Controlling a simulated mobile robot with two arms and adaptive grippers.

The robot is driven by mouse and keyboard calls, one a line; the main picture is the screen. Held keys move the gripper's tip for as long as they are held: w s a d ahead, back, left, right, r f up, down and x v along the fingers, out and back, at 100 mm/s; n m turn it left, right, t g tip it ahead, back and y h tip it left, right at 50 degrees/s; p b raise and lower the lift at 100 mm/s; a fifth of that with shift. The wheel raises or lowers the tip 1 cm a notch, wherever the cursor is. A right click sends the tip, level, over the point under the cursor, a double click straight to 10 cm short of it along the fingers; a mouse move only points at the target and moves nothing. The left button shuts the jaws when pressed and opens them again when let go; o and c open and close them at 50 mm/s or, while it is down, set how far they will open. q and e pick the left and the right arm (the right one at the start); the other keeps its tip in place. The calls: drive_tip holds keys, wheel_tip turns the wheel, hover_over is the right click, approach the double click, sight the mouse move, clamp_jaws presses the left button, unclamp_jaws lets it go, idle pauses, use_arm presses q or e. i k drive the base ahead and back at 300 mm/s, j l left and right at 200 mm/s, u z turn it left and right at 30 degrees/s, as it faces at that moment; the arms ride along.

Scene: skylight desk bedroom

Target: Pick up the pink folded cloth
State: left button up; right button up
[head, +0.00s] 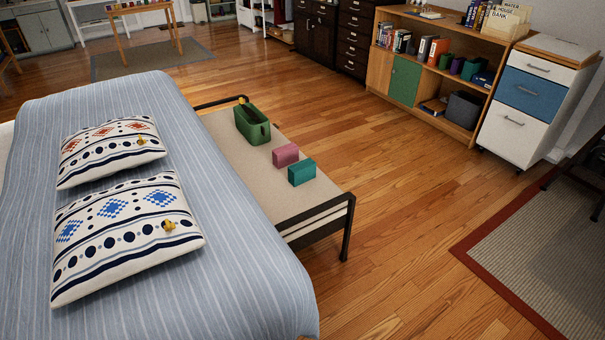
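The pink folded cloth (286,155) is a small block-like bundle. It lies on the beige top of a low bench (233,165) at the foot of the bed. A teal folded block (301,172) of similar shape sits just to its right and nearer to me. A green open container (252,124) stands on the bench to its left and farther back. Neither of my grippers shows in the head view.
The bed (231,266) with two patterned pillows (112,150) (128,237) fills the left. Small yellow objects (168,226) lie on the pillows. Wooden floor (400,215) right of the bench is clear. A bookshelf (462,105), drawer unit (527,105) and rug (550,250) are at right.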

sight(285, 156)
drive_tip(key=i+l+z, duration=0.2)
drive_tip(key=l, duration=0.25)
drive_tip(key=i+l+z, duration=0.2)
drive_tip(key=l, duration=0.3)
drive_tip(key=i+l+z, duration=0.2)
drive_tip(key=l, duration=0.2)
drive_tip(key=i+l, duration=0.2)
drive_tip(key=i, duration=0.35)
drive_tip(key=i+l+z, duration=0.1)
drive_tip(key=i+l, duration=0.15)
drive_tip(key=i, duration=0.3)
drive_tip(key=i+l, duration=0.15)
drive_tip(key=i, duration=0.45)
drive_tip(key=i+l, duration=0.2)
drive_tip(key=i, duration=0.35)
drive_tip(key=i+u, duration=0.35)
drive_tip(key=i+l+u, duration=0.15)
drive_tip(key=i+u, duration=0.15)
drive_tip(key=i, duration=0.25)
drive_tip(key=i+l+u, duration=0.2)
drive_tip(key=i+u, duration=0.15)
drive_tip(key=i+l+u, duration=0.35)
drive_tip(key=i, duration=0.15)
